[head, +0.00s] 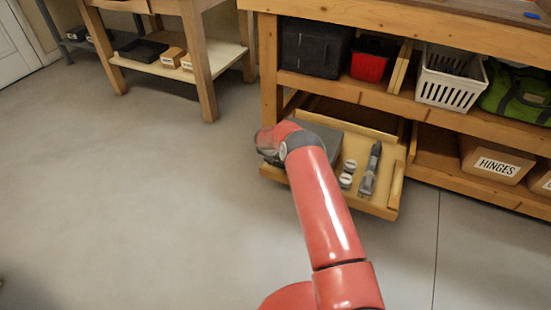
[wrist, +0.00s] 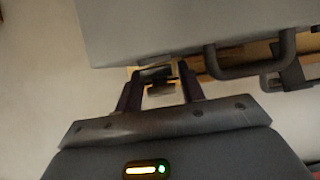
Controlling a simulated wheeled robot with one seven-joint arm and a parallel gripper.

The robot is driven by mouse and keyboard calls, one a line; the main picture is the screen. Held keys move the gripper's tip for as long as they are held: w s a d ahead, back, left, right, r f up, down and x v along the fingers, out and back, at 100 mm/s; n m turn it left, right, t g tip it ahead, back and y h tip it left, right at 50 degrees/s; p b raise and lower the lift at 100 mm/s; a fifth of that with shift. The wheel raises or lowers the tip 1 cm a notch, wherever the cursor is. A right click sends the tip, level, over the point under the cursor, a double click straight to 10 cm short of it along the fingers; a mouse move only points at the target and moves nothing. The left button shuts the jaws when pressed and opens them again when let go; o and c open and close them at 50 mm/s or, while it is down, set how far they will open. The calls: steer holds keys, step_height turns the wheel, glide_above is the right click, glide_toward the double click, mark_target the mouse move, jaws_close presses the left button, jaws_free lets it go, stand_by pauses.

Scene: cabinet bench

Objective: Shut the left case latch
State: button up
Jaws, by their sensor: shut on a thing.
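The grey case (wrist: 200,25) fills the top of the wrist view, with its dark handle (wrist: 250,62) on its near side. A latch (wrist: 158,75) is left of the handle, and another dark latch (wrist: 290,75) is right of it. My gripper (wrist: 157,78) is at the left latch, its two dark fingers on either side of it, shut on it. In the head view the case (head: 328,138) lies in a wooden tray and is partly covered by my red arm. My fingertips are hidden there.
The wooden tray (head: 392,202) sits low under the bench and holds metal tools (head: 371,170) right of my arm. Above are a black bin (head: 313,48), a red bin (head: 369,66) and a white basket (head: 450,84). The floor at left is clear.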

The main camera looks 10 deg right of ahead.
steer(key=o, duration=0.9)
steer(key=shift+v, duration=3.9)
